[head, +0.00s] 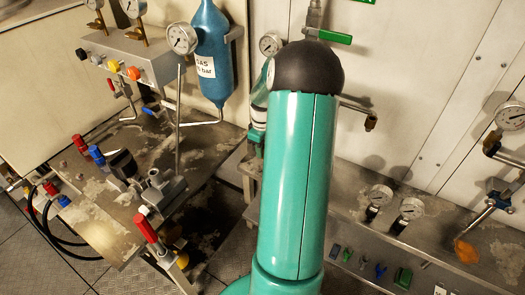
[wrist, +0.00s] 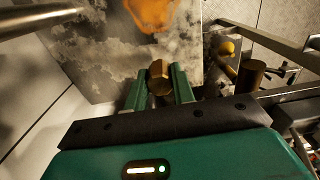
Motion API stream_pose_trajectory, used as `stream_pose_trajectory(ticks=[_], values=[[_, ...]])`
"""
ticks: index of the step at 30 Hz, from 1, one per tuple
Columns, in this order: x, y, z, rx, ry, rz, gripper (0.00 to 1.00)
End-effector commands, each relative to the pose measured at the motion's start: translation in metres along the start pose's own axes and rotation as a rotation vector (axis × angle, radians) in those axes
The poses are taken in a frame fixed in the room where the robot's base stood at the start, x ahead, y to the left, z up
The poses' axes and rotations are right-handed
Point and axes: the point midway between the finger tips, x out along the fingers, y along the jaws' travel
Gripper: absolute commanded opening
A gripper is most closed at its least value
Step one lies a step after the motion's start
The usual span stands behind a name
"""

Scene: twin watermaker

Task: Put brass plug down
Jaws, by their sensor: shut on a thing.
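The brass plug (wrist: 159,78) is a small hexagonal piece in the wrist view. My gripper (wrist: 160,84) has its two green fingers on either side of it and is shut on it. Below and beyond the plug is a worn, stained grey metal surface (wrist: 98,62). I cannot tell how far the plug is above it. In the head view my green arm fills the middle, and neither the gripper nor the plug can be made out.
An orange patch (wrist: 152,12) lies beyond the plug. A brass cylinder (wrist: 251,72) and metal rails (wrist: 262,38) are at right. In the head view, a shelf (head: 345,203) with gauges is at right; a cluttered metal bench (head: 95,222) is at left.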

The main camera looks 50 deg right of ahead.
Motion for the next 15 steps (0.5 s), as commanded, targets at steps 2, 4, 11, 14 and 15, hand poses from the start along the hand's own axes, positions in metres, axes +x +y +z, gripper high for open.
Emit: stream_pose_trajectory(ticks=[2, 4, 11, 14, 15], values=[[0.0113, -0.0003, 0.0005, -0.001, -0.001, -0.001, 0.00], [0.0140, -0.0001, 0.0004, -0.001, 0.000, 0.000, 0.00], [0.0142, -0.0001, 0.0005, -0.001, 0.000, 0.000, 0.00], [0.0170, -0.0002, 0.0005, -0.001, 0.000, 0.000, 0.00], [0.0168, -0.0001, 0.0005, -0.001, 0.001, 0.001, 0.31]])
